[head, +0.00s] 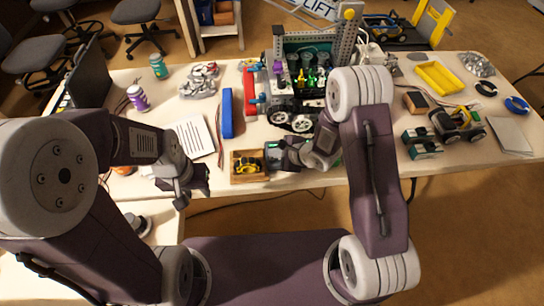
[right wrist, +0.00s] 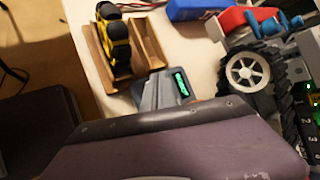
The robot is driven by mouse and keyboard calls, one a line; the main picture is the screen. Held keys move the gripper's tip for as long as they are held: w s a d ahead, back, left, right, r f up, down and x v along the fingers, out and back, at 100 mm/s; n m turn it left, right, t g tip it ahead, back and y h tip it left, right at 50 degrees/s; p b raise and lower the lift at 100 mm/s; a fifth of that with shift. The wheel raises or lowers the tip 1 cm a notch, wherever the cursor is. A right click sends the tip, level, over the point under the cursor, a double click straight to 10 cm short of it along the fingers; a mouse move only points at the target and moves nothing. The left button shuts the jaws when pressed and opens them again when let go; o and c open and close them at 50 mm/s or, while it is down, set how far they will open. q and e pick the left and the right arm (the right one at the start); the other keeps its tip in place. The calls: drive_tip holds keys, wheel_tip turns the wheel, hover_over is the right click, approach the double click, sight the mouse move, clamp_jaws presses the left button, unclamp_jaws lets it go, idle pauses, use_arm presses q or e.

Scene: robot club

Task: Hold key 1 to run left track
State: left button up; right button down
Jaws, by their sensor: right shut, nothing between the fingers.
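The wheeled robot build with a grey frame and black tracks (head: 292,121) stands at the back middle of the table in the head view. Its tread and white wheel (right wrist: 246,72) show at the right of the right wrist view. A dark panel with small numbers (right wrist: 310,120) is cut off by that view's right edge; I cannot clearly single out key 1. My right gripper (head: 272,154) is shut and empty, low in front of the build and beside a small box.
A small brown box (head: 236,176) holding a yellow-and-black item is left of my right gripper. A blue bar (head: 227,114), papers (head: 196,138) and cans stand left. A yellow tray (head: 438,77) and a small wheeled vehicle (head: 458,124) are right.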

sight(274, 159)
drive_tip(key=shift+f, duration=0.4)
idle(2.9)
drive_tip(key=shift+r, duration=0.15)
drive_tip(key=shift+r+p, duration=0.7)
drive_tip(key=shift+p, duration=0.3)
wheel_tip(274, 159, up, 5)
drive_tip(key=p, duration=0.5)
drive_tip(key=shift+p, duration=0.4)
